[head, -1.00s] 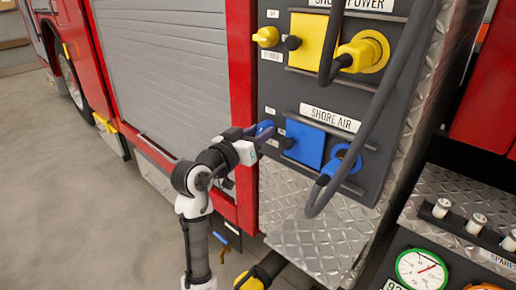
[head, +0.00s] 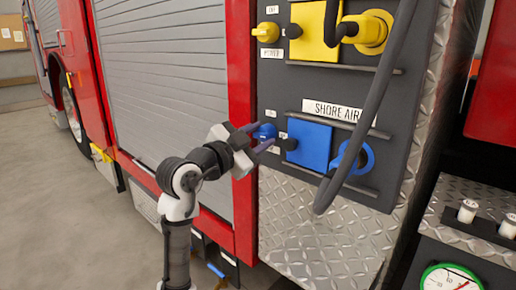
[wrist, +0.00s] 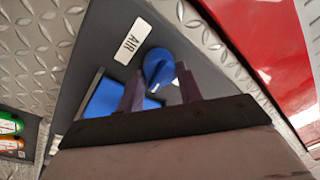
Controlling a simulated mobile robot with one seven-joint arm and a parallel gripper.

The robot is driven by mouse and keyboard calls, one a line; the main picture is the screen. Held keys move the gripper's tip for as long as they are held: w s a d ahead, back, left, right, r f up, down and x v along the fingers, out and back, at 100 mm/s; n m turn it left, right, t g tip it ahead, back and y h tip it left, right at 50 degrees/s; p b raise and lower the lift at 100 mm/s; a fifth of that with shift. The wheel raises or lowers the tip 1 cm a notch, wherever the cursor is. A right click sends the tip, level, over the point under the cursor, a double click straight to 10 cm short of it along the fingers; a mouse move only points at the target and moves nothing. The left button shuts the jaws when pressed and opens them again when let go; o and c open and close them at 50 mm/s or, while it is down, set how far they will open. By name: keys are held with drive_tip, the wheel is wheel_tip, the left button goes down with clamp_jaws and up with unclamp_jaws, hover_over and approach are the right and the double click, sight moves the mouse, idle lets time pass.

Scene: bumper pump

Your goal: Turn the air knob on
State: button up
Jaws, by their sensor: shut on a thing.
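The blue air knob (head: 264,131) sits at the left edge of the dark panel, left of the blue square cover (head: 309,144). In the wrist view the knob (wrist: 158,66) shows large, with the white AIR label (wrist: 132,42) beside it. My gripper (head: 267,142) reaches it from the lower left, and its fingers are shut on the knob. In the wrist view the fingertips of my gripper (wrist: 158,88) lie on either side of the knob's near part. That near part is partly hidden by the fingers.
The yellow power knob (head: 265,32) and yellow cover (head: 314,30) are above. A thick grey cable (head: 376,100) hangs over the panel's right side, near the blue air plug (head: 352,160). Diamond-plate metal (head: 307,220) lies below. A gauge (head: 450,278) is at the lower right.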

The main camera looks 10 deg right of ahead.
drive_tip(key=shift+f+m+b, duration=0.1)
drive_tip(key=shift+m+b, duration=0.35)
drive_tip(key=shift+m, duration=0.25)
drive_tip(key=o, duration=1)
drive_tip(key=shift+a, duration=0.1)
drive_tip(key=b+v, duration=0.1)
drive_tip(key=v, duration=1.2)
drive_tip(key=shift+s+a, duration=0.2)
drive_tip(key=shift+a, duration=0.05)
